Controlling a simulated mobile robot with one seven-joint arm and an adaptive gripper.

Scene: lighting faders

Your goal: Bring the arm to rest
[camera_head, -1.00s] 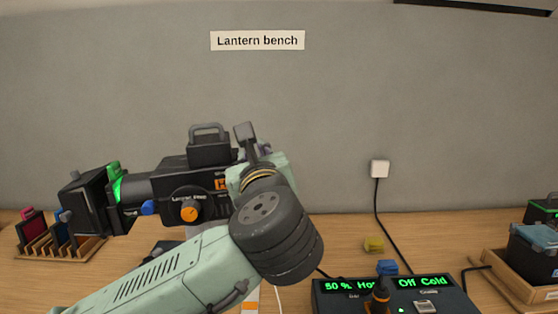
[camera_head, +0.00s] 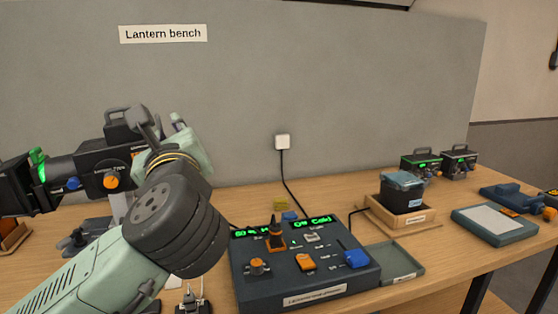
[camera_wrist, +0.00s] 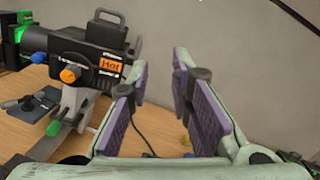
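My arm, pale green with a dark ringed joint, reaches up from the lower left in the head view, in front of the bench. My gripper (camera_wrist: 158,102) shows in the wrist view with its two purple-padded fingers spread apart and nothing between them. In the head view its fingers are mostly hidden behind the wrist. The black lantern (camera_head: 92,160) with an orange knob stands on the left, partly behind my arm; in the wrist view the lantern (camera_wrist: 82,50) carries an orange "Hot" label, left of the fingers and apart from them.
A dark control console (camera_head: 315,290) with green displays, knobs and sliders sits right of my arm. A wooden tray (camera_head: 388,222) holds a dark box (camera_head: 402,190). Two small black units (camera_head: 440,162) and a flat grey pad (camera_head: 493,225) are further right. A wall socket (camera_head: 282,142) feeds a cable.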

